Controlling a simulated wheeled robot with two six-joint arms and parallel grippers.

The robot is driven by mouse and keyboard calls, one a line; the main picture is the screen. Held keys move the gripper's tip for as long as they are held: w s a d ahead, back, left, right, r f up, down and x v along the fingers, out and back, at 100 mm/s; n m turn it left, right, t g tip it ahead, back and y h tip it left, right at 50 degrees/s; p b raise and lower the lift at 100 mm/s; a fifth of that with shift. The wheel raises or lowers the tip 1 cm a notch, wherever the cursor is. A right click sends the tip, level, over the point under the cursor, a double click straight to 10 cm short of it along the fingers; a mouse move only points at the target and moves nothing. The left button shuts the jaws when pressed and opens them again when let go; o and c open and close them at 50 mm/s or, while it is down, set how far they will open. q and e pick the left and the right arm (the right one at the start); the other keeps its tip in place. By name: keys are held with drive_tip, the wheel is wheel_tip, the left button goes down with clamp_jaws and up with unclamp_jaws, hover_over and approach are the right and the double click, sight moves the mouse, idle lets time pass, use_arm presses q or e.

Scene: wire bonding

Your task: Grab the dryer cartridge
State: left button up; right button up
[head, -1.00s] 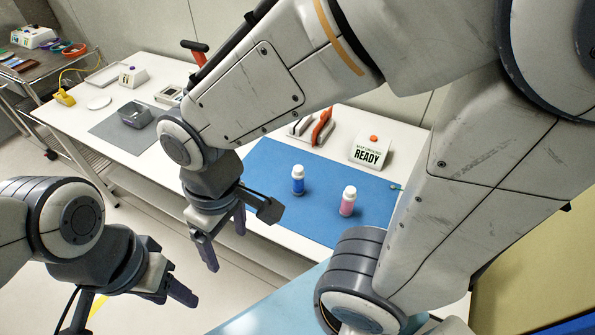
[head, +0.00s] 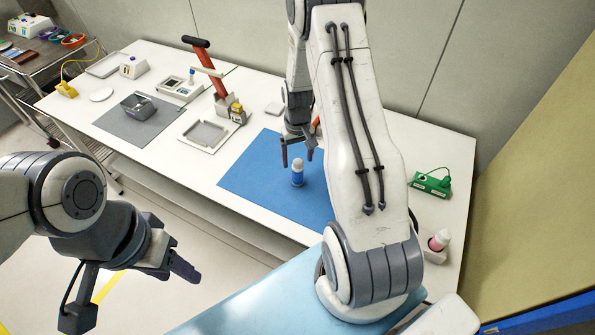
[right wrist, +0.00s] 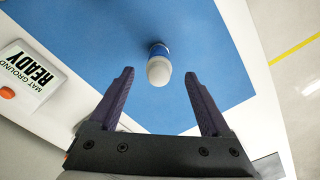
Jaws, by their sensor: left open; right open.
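A small blue bottle with a white cap (head: 298,173) stands upright on the blue mat (head: 250,172). No label is readable, so I cannot tell by name whether it is the dryer cartridge. My right gripper (head: 298,159) is open, fingers pointing down, close to this bottle. In the right wrist view the bottle's cap (right wrist: 158,71) shows between the open fingertips (right wrist: 159,73), with no visible contact. A pink bottle with a white cap (head: 438,240) sits in a small white holder at the right. My left gripper (head: 172,262) is open and empty, off the table's front.
A white READY sign (right wrist: 30,75) stands beside the mat. A green device (head: 431,183) is at the right. A grey tray (head: 205,134), a red-handled tool (head: 208,68) and a grey mat with a metal bin (head: 138,106) are at the left. My right arm hides part of the mat.

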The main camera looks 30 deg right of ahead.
sight(298, 168)
wheel_tip(298, 168, down, 5)
drive_tip(key=shift+d+f+p, duration=0.1)
drive_tip(key=shift+p, duration=1.05)
drive_tip(key=shift+w+f, duration=0.1)
drive_tip(key=shift+f, duration=0.3)
clamp_jaws()
